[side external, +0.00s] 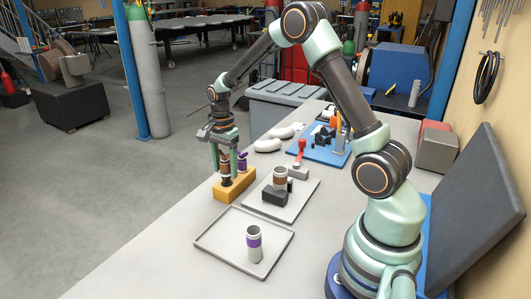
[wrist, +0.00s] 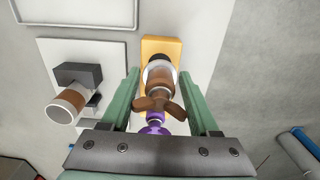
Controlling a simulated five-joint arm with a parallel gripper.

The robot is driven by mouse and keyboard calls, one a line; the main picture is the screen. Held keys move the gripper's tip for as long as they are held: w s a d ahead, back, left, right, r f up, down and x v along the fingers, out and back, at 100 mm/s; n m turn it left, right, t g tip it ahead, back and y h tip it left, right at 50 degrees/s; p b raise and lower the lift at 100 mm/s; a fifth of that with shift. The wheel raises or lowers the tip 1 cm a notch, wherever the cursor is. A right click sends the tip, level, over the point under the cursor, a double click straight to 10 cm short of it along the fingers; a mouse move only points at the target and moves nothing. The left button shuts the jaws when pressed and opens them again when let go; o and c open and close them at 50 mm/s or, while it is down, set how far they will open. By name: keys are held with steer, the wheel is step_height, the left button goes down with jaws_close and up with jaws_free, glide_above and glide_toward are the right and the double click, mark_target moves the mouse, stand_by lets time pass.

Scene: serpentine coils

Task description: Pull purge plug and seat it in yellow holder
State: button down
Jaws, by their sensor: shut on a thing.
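My gripper (side external: 226,170) points down over the yellow holder (side external: 232,193) and is shut on a brown plug with a winged handle (wrist: 158,102). In the wrist view the plug stands between the two green fingers, with a pale ring and dark end over the yellow holder (wrist: 175,45). Whether that end is fully seated cannot be told. A purple plug (side external: 242,162) stands beside it at the holder; it also shows in the wrist view (wrist: 152,126), partly hidden by the brown plug and my gripper.
A brown-banded tube (side external: 280,178) stands by a dark block (side external: 274,197) on a pale plate. A purple-banded tube (side external: 254,243) stands in the front tray (side external: 215,250). A red-handled valve (side external: 300,160), white elbows (side external: 278,138) and a blue tray (side external: 315,153) lie behind.

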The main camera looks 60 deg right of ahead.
mark_target(227, 181)
steer(key=shift+f, duration=1.2)
steer(key=shift+f, duration=0.65)
